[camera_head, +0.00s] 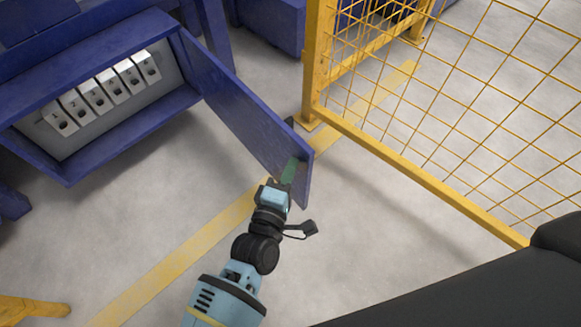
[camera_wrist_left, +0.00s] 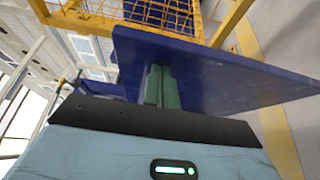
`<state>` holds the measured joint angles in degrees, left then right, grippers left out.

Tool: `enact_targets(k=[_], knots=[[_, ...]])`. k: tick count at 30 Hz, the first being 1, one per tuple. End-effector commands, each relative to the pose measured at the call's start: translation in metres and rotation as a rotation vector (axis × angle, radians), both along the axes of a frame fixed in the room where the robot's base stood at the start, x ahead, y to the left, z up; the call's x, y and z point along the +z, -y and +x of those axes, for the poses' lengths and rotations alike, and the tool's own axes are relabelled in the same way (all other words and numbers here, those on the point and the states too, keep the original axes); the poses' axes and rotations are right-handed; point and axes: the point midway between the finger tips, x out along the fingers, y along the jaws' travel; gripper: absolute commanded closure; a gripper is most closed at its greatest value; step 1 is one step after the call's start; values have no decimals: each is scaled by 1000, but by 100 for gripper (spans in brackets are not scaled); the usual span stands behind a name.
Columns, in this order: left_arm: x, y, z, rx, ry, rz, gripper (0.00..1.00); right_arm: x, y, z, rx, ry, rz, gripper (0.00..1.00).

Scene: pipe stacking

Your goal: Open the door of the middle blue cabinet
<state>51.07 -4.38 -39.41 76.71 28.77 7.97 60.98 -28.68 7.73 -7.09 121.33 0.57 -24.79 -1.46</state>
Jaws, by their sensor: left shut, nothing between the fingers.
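The blue cabinet (camera_head: 122,28) stands at the upper left of the head view. Its blue door (camera_head: 240,112) stands wide open, swung out to the right from the cabinet's right edge. The cabinet's inside shows a row of several white numbered blocks. My left gripper (camera_head: 291,170) is shut and empty at the inner face of the door, near its free end. In the left wrist view the green fingers (camera_wrist_left: 162,87) are together in front of the door panel (camera_wrist_left: 220,75). I cannot tell if they touch it. My right gripper is not in view.
A yellow mesh fence (camera_head: 420,180) with a post (camera_head: 313,60) stands right of the door, close to its free end. Another blue cabinet part (camera_head: 272,25) is behind. Grey floor with a yellow stripe (camera_head: 180,255) is clear below the cabinet.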

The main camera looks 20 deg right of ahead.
Motion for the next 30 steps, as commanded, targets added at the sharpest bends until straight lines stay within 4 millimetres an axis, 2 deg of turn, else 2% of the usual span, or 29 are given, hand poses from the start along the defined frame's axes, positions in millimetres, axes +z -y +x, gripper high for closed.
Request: enact_targets(k=[8,21,30], knots=[[0,-6,-7,0,-1,2,100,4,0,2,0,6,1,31],[1,-42,-57,0,1,1,100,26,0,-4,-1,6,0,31],[0,-46,-64,0,-1,-1,100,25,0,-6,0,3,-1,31]])
